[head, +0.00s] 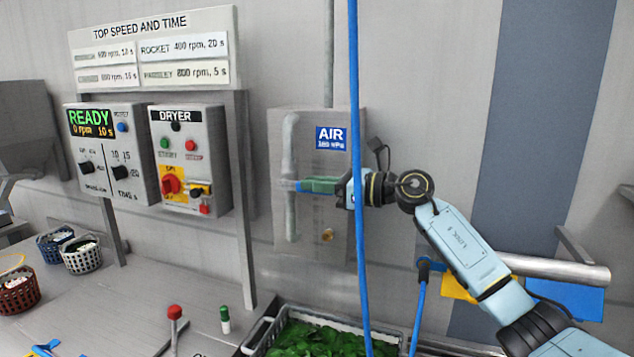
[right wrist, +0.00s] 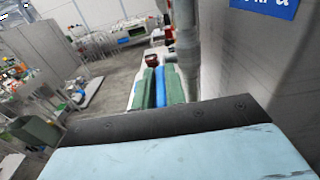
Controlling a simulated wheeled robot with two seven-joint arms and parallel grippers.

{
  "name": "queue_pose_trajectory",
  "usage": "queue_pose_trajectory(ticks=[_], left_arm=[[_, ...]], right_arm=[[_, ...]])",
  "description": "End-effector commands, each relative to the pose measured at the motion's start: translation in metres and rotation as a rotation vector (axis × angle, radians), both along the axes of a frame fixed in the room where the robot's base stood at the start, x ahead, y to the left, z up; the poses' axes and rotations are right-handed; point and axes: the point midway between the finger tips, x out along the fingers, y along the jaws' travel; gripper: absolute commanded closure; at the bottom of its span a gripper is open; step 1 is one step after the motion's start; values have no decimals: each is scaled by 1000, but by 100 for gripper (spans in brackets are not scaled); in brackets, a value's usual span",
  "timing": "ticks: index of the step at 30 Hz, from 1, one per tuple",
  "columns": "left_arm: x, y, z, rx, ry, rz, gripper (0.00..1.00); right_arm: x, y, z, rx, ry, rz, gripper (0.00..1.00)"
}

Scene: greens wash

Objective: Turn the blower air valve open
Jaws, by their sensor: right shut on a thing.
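The air valve is on the grey vertical pipe (head: 290,215) on a grey panel, under the blue AIR sign (head: 331,138). My right gripper (head: 318,186) reaches in from the right with its green fingers level at the pipe. In the right wrist view, its two green fingers (right wrist: 160,88) are shut on a blue valve lever (right wrist: 161,90), which lies lengthwise between them. The fingers hide most of the lever in the head view, so I cannot tell its exact angle. My left gripper is not in view.
A blue hose (head: 358,90) hangs in front of my right wrist. The dryer control box (head: 189,160) and the speed box (head: 107,155) stand to the left. A crate of greens (head: 318,340) sits below, and small baskets (head: 82,257) stand at far left.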

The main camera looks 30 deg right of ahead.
Motion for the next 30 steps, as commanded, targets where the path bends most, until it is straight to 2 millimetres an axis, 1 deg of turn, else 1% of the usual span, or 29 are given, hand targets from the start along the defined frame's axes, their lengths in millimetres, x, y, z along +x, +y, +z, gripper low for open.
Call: queue_pose_trajectory(ticks=[1, 5, 12, 18, 24, 30], left_arm=[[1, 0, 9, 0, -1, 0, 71], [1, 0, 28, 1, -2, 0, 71], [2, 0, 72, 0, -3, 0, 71], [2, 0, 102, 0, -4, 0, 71], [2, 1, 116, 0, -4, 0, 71], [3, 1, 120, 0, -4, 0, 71]], right_arm=[[0, 0, 5, -13, 14, 0, 100], [1, 0, 13, -54, 56, -1, 100], [4, 2, 28, -155, 170, -1, 100], [7, 6, 36, -240, 265, 0, 100], [11, 9, 41, -312, 345, -1, 100], [15, 12, 43, -365, 406, -1, 100]])
